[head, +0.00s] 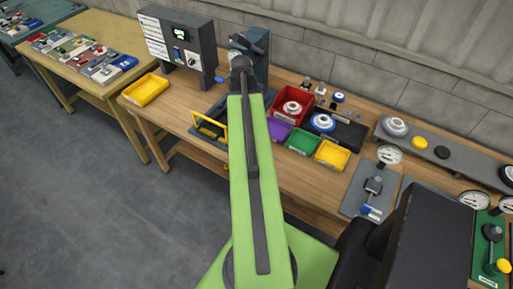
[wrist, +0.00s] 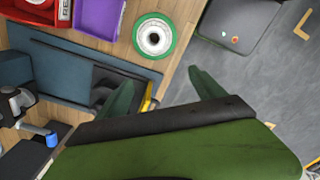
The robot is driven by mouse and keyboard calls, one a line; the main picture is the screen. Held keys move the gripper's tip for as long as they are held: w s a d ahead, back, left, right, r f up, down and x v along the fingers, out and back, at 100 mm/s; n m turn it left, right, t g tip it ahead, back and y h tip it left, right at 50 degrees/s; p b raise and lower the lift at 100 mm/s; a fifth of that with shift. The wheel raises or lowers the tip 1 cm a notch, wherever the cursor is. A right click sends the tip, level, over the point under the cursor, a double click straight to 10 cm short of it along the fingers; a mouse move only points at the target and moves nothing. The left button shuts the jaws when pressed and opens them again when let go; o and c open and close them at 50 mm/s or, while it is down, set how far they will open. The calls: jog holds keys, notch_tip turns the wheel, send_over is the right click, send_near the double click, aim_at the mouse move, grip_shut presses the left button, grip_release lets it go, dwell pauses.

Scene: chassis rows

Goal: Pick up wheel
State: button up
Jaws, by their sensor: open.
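A wheel with a green rim and white hub (wrist: 154,36) lies flat on the wooden bench in the wrist view, near the bench edge. My gripper (wrist: 163,92) is open and empty, its two green fingers spread below the wheel in the picture and apart from it. In the head view my arm covers the middle of the bench, and I cannot make out the green-rimmed wheel or my fingertips there. Other wheels show in the head view: a blue-rimmed one (head: 322,122), a pale one (head: 292,107) in the red bin, and one (head: 395,126) on the grey raised shelf.
The purple bin (wrist: 98,16) and red bin (wrist: 38,12) stand left of the wheel. A yellow handle (head: 222,130) on a dark fixture is close to my left finger. Green (head: 303,142) and yellow (head: 332,155) bins line the bench front. A control box (head: 180,38) stands behind.

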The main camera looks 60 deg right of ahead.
jog(key=s+d, duration=0.3)
jog(key=s, duration=0.1)
jog(key=shift+n, duration=0.3)
jog(key=f+b, duration=0.5)
jog(key=b, duration=0.1)
jog(key=f+b, duration=0.5)
jog(key=f, duration=0.1)
jog(key=f+b, duration=0.6)
jog(key=shift+w+f+b, duration=0.2)
jog(key=shift+w+b, duration=0.1)
jog(key=shift+b, duration=0.05)
jog(key=shift+r, duration=0.2)
jog(key=shift+c, duration=0.3)
grip_shut()
